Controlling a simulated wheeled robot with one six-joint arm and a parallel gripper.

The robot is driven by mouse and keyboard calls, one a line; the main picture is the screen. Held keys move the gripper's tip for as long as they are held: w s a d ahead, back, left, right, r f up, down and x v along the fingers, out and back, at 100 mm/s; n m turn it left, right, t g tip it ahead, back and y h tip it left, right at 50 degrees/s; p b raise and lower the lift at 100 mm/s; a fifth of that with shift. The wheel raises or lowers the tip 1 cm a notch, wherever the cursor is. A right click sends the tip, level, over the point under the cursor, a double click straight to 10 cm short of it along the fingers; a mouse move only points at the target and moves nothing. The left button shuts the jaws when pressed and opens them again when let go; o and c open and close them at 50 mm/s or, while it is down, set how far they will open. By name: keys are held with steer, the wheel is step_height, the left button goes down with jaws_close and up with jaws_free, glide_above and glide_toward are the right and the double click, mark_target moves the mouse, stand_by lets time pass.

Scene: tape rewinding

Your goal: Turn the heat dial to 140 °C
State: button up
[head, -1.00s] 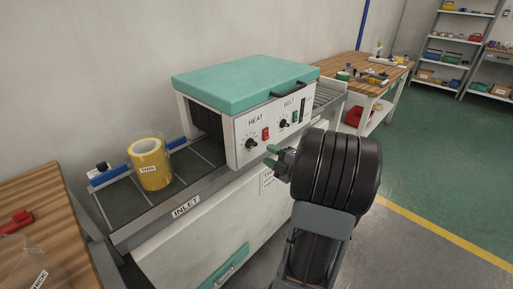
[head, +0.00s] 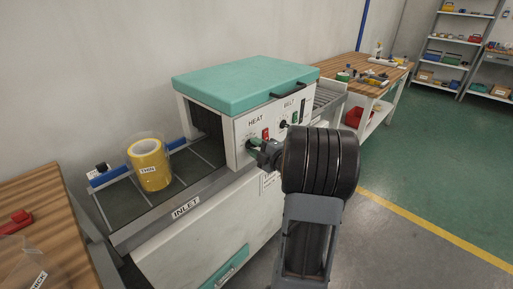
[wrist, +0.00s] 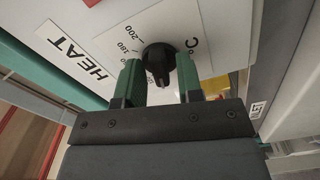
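The heat dial (wrist: 158,62) is a black knob on the white front panel of the teal-lidded machine, with a scale around it; 200 and 180 can be read in the wrist view. My gripper (wrist: 160,82) has two green fingers, one on each side of the dial. Gaps show between the fingers and the knob, so it is open around it. In the head view my gripper (head: 254,145) is at the panel and hides the dial. The HEAT label (head: 256,122) shows above it.
A red switch (head: 266,133) and the belt dial (head: 283,124) are right of the heat dial. A yellow roll marked THIN (head: 150,172) stands on the inlet conveyor (head: 112,203). A wooden bench (head: 35,200) is at the left.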

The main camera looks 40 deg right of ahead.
jaws_close()
steer(key=m+p, duration=0.3)
steer(key=m, duration=0.3)
steer(key=shift+r, duration=0.1)
steer(key=m+p, duration=0.2)
steer(key=m, duration=0.3)
steer(key=shift+p, duration=0.3)
steer(key=shift+m, duration=0.5)
steer(key=shift+o, duration=0.9)
jaws_free()
